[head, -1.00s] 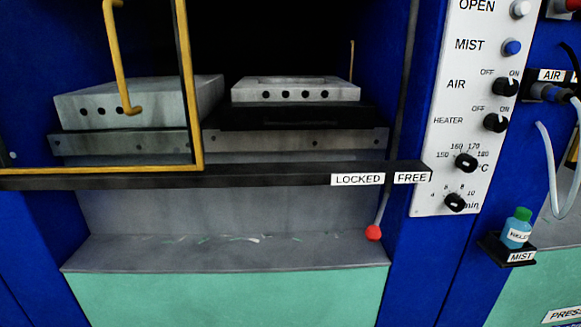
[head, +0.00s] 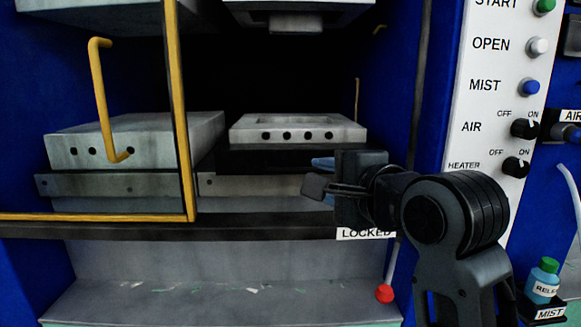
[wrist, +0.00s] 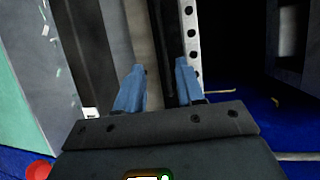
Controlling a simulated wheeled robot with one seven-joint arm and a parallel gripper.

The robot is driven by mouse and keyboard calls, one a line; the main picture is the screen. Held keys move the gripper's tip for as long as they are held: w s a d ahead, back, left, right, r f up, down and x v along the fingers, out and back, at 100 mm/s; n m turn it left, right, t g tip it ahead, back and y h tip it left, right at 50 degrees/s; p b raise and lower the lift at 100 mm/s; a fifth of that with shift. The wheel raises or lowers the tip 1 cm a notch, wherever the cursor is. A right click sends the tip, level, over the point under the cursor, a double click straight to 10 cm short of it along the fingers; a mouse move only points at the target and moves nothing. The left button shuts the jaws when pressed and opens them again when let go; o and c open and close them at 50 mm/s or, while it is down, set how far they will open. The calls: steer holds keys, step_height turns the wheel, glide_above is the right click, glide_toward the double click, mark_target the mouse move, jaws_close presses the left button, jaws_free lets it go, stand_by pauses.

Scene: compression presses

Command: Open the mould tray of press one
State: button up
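A grey mould block (head: 297,131) with a row of holes and a shallow recess sits on a dark slab (head: 262,159) inside the press, right of centre. In the wrist view, the holed block (wrist: 190,35) lies beyond the right finger. My gripper (head: 323,183) is in front of the slab's right part and partly hides it. The wrist view shows its two blue fingers (wrist: 160,80) apart, with nothing clearly held between them. A lever's red knob (head: 384,293) hangs below the LOCKED label (head: 366,233); the FREE label is hidden behind my arm.
A yellow guard frame (head: 186,110) with a handle (head: 99,95) stands across the left side, before another grey block (head: 140,140). A dark rail (head: 200,228) crosses below. The control panel (head: 490,120) is to the right. Scraps lie on the lower ledge (head: 200,305).

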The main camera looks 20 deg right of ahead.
mark_target(304, 171)
steer(key=shift+w+r, duration=0.15)
steer(key=shift+w, duration=0.15)
steer(key=w, duration=0.2)
steer(key=w+f, duration=0.1)
steer(key=w, duration=0.4)
steer(key=shift+w+a+f, duration=0.1)
steer(key=shift+a+f, duration=0.05)
steer(key=shift+a, duration=0.2)
steer(key=shift+c, duration=0.2)
jaws_close()
